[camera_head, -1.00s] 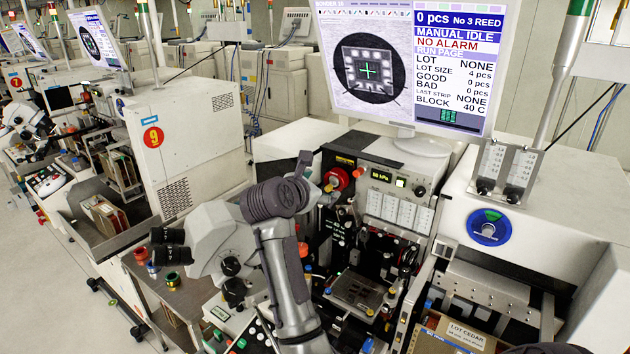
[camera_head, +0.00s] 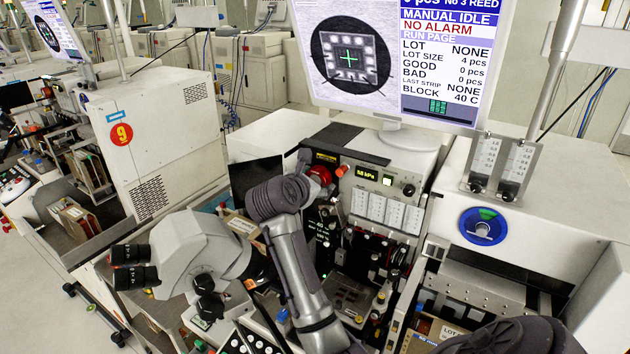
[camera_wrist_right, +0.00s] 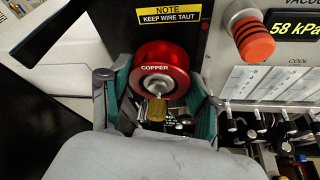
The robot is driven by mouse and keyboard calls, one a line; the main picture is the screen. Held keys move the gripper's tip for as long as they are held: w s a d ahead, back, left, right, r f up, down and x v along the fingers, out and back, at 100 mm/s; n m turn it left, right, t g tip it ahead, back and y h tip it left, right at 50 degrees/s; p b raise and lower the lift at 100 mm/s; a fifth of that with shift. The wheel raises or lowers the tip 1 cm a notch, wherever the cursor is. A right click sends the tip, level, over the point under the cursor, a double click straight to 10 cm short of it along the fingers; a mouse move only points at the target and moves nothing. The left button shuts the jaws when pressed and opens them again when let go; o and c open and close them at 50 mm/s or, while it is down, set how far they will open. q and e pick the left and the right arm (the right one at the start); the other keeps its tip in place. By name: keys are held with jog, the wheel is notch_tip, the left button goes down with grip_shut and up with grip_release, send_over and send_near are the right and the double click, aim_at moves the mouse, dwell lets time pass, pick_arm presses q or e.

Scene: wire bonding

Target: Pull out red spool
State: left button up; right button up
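The red spool (camera_wrist_right: 161,72) has a round face marked COPPER. It sits in front of a dark panel in the right wrist view, with a brass-coloured knob (camera_wrist_right: 156,109) below its face. My right gripper (camera_wrist_right: 160,85) has one teal-padded finger on each side of the spool, close to its edges. I cannot tell whether the pads touch it. In the head view my right gripper (camera_head: 306,172) reaches the machine's panel and hides most of the spool; a little red (camera_head: 320,174) shows beside it. My left gripper is not in view.
A red-orange knob (camera_wrist_right: 254,42) is just right of the spool, beside the pressure display (camera_wrist_right: 297,28). A yellow note label (camera_wrist_right: 170,14) is above it. A microscope (camera_head: 195,250) stands left of my arm. A blue reel (camera_head: 483,226) is at the right.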

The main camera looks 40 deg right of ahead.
jog(key=c, duration=0.5)
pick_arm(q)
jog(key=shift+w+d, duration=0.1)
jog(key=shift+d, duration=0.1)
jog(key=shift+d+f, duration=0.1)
pick_arm(e)
jog(key=shift+a, duration=0.2)
pick_arm(q)
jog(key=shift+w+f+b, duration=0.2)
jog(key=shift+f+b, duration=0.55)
jog(key=shift+b, duration=0.15)
pick_arm(e)
jog(key=shift+s+a, duration=0.3)
jog(key=shift+a, duration=0.65)
jog(key=shift+s+a, duration=0.25)
jog(key=shift+a, duration=0.75)
jog(key=shift+s+a, duration=0.3)
jog(key=shift+a, duration=0.65)
